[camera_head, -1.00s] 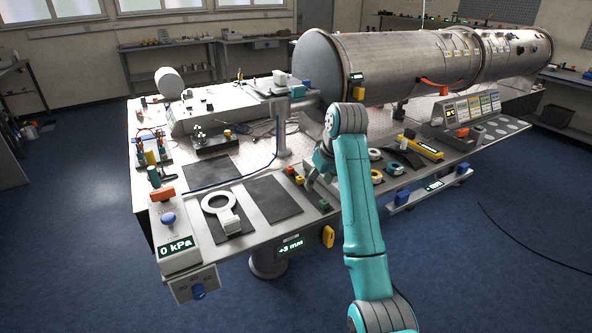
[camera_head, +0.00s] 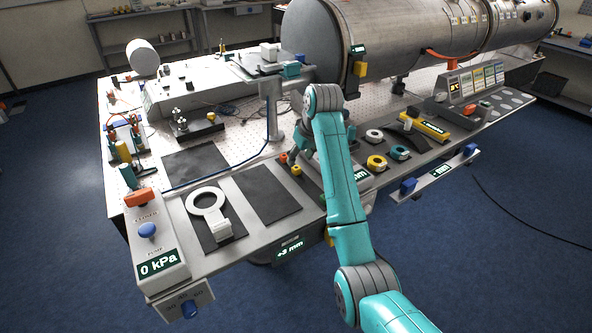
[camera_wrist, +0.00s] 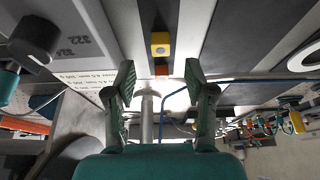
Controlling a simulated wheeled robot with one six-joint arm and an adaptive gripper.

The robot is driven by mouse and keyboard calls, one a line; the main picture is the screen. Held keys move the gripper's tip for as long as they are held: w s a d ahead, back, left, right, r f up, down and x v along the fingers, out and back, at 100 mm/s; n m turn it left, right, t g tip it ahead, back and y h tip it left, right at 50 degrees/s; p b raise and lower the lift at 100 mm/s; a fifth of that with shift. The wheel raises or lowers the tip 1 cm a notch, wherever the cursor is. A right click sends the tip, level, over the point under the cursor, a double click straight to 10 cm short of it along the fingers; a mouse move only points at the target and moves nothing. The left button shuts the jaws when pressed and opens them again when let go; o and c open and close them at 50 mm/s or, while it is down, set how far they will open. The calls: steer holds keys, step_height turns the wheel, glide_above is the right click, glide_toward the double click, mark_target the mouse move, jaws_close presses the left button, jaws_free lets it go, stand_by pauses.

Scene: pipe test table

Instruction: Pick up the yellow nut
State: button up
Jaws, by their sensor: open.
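The yellow nut (camera_head: 376,167), a thick ring with a pale middle, lies on the table's grey front strip, right of my arm in the head view. A white ring (camera_head: 374,135) and a teal ring (camera_head: 399,153) lie near it. I cannot make out the nut in the wrist view. My gripper (camera_wrist: 162,84) is open there, with nothing between its two dark fingers. In the head view my gripper is mostly hidden behind my teal arm, left of the nut and apart from it.
A small yellow block (camera_head: 297,170) and an orange one (camera_head: 283,157) stand left of my arm; the wrist view shows a yellow block (camera_wrist: 160,43) ahead of the fingers. A yellow instrument (camera_head: 424,129) lies behind the rings. A large metal cylinder (camera_head: 400,45) spans the back.

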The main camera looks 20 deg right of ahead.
mark_target(297, 174)
steer(key=shift+x, duration=2.65)
steer(key=shift+c, duration=0.2)
jaws_close()
